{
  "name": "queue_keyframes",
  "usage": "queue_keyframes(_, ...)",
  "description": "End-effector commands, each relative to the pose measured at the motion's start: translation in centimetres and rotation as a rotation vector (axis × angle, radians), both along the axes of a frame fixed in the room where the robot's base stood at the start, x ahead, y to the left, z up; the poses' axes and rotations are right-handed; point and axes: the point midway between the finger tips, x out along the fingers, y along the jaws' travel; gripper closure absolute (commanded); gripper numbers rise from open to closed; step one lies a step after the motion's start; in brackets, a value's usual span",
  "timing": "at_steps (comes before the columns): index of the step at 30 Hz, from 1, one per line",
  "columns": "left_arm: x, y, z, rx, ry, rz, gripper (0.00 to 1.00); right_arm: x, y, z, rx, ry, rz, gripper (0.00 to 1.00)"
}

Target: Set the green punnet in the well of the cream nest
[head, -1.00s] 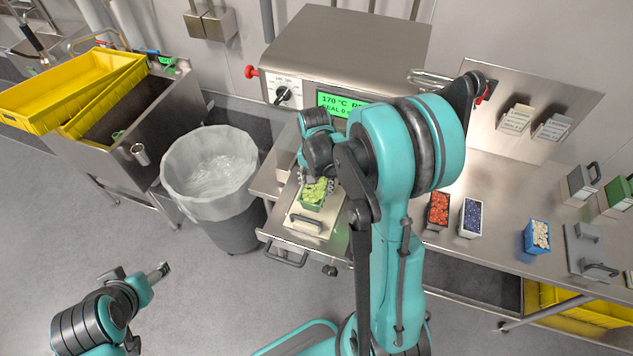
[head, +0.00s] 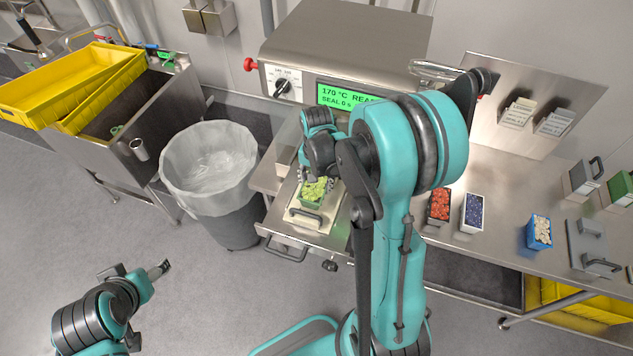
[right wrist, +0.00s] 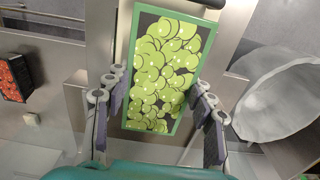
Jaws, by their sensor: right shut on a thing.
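The green punnet (head: 313,193) is filled with pale green grapes. My right gripper (head: 318,181) is shut on it, and the right wrist view shows the fingers (right wrist: 158,108) on both sides of the punnet (right wrist: 187,75). The cream nest (head: 296,213) lies on the pulled-out tray below the sealing machine. The punnet is over the nest and hides its well; I cannot tell whether it is seated or just above. My left gripper (head: 161,269) is over the floor at lower left, apart from everything; its opening is too small to judge.
The sealing machine (head: 345,40) stands behind the tray, its screen green. A lined waste bin (head: 210,165) is left of the tray. A sink with yellow crates is far left.

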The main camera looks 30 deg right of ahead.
Motion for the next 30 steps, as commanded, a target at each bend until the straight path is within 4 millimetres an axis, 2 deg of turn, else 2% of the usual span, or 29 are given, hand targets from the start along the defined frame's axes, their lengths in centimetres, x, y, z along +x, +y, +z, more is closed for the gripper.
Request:
queue_keyframes(16,0.0,0.0,-0.5,0.0,0.0,0.0,0.36,0.1,0.0,-0.3,0.0,0.0,0.0,1.0)
queue_keyframes(30,0.0,0.0,-3.4,0.0,0.0,0.0,0.36,0.1,0.0,-3.5,0.0,0.0,0.0,1.0)
